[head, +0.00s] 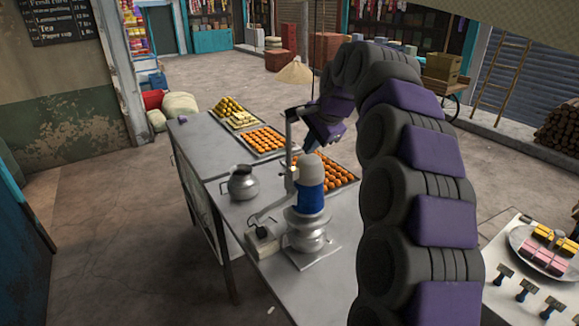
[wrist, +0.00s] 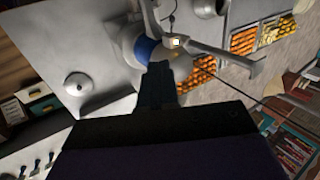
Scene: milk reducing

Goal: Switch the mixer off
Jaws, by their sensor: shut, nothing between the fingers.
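The mixer (head: 311,198) stands on the metal table, with a beige-topped blue motor on an upright post. A round metal pot (head: 306,241) sits under the motor. A small pale box (head: 262,243) with a cable is at the base of the stand. My gripper (head: 311,147) is shut and empty, just above the motor's top by the post. In the wrist view my gripper (wrist: 157,72) points at the blue motor (wrist: 146,48) and partly hides it. A small bright square (wrist: 176,42) shows beside the motor there; contact cannot be told.
A metal jug (head: 243,183) stands left of the mixer on the table (head: 205,150). Trays of orange sweets (head: 265,141) and yellow sweets (head: 233,112) lie behind. A second table (head: 510,285) with a plate of sweets is at the right. Floor is open at the left.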

